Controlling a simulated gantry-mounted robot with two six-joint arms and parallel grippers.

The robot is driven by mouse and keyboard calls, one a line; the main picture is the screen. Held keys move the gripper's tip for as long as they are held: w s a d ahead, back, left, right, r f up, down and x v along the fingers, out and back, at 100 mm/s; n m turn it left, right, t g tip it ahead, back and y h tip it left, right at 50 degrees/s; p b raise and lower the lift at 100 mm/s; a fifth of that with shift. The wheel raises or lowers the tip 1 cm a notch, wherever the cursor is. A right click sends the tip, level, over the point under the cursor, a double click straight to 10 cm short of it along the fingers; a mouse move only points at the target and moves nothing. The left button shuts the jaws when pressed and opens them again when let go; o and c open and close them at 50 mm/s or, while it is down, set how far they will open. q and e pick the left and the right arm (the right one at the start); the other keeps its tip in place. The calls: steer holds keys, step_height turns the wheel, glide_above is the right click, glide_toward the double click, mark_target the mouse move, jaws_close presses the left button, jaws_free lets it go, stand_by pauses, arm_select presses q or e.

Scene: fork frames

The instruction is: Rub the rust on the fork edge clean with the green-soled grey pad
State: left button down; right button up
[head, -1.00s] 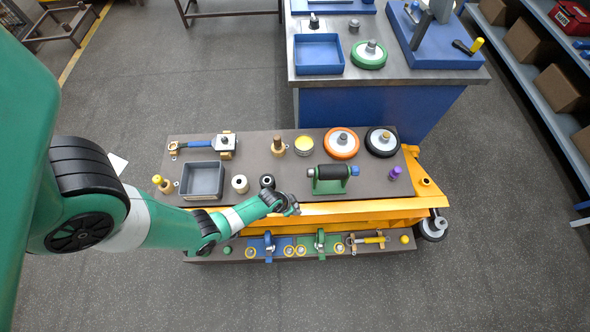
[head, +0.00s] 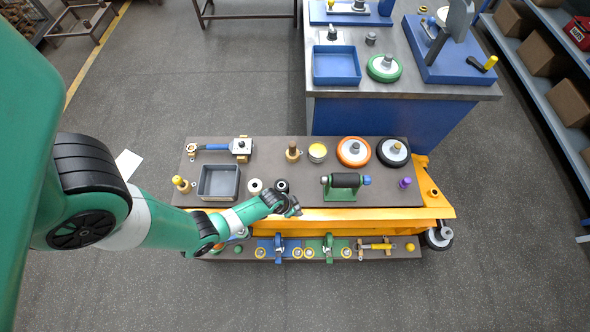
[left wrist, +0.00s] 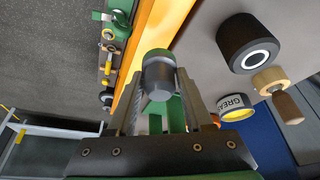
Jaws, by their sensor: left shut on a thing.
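My left gripper (head: 293,207) is beside the near long edge of the cart top, over the yellow-orange fork edge (head: 340,214). In the left wrist view its fingers (left wrist: 158,72) are shut on a rounded grey piece (left wrist: 158,82), which I take for the grey pad. The fork edge (left wrist: 160,28) runs just past the fingertips. I cannot tell whether the pad touches it, and no rust can be made out. My right gripper is not in view.
A black roller on a green stand (head: 346,184) is right of the gripper. A black ring (head: 281,186) and grey tray (head: 219,181) are behind and left. A lower shelf (head: 390,253) with blue and green clamps lies in front. A blue workbench (head: 400,115) stands behind.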

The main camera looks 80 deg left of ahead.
arm_select(q)
steer(key=shift+r+p, duration=1)
steer(key=shift+r, duration=0.4)
